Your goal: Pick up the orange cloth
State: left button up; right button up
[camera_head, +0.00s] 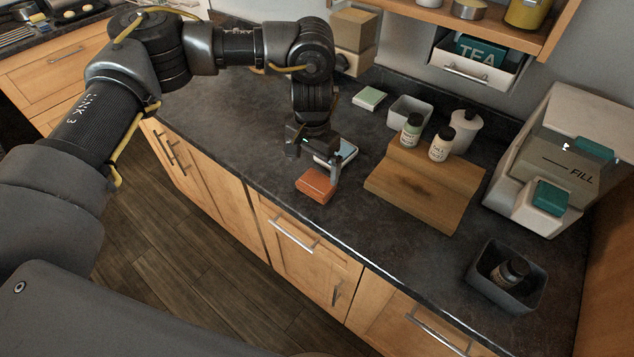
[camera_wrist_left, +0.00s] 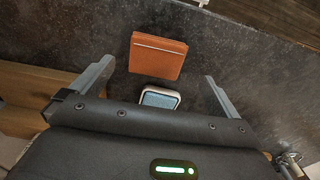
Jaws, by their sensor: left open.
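The orange cloth (camera_head: 316,185) is a folded, flat square on the dark countertop, close to its front edge. In the left wrist view the cloth (camera_wrist_left: 158,56) lies ahead of the fingers, a little left of the middle between them. My left gripper (camera_head: 318,164) points down just behind the cloth. In the wrist view its two fingers (camera_wrist_left: 158,79) are wide apart with nothing held between them. A small light-blue-topped item (camera_wrist_left: 160,98) lies on the counter near the gripper body, partly hidden by it. My right gripper is not in view.
A wooden stand (camera_head: 424,188) with two bottles is to the right. Behind it are a white bin (camera_head: 408,112) and a white bottle (camera_head: 465,130). A dark tray (camera_head: 506,283) holds a dark bottle. A green-topped item (camera_head: 369,97) lies behind. Counter left of the cloth is clear.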

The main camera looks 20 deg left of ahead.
aim_at(315, 183)
pick_arm(q)
jog(key=shift+w+f, duration=0.1)
jog(key=shift+f, duration=0.35)
jog(key=shift+a+f, duration=0.1)
jog(key=shift+f, duration=0.25)
jog(key=f, duration=0.2)
jog(key=f+p, duration=0.1)
jog(key=shift+d+f, duration=0.35)
jog(key=shift+f, duration=0.5)
jog(key=c, duration=0.9)
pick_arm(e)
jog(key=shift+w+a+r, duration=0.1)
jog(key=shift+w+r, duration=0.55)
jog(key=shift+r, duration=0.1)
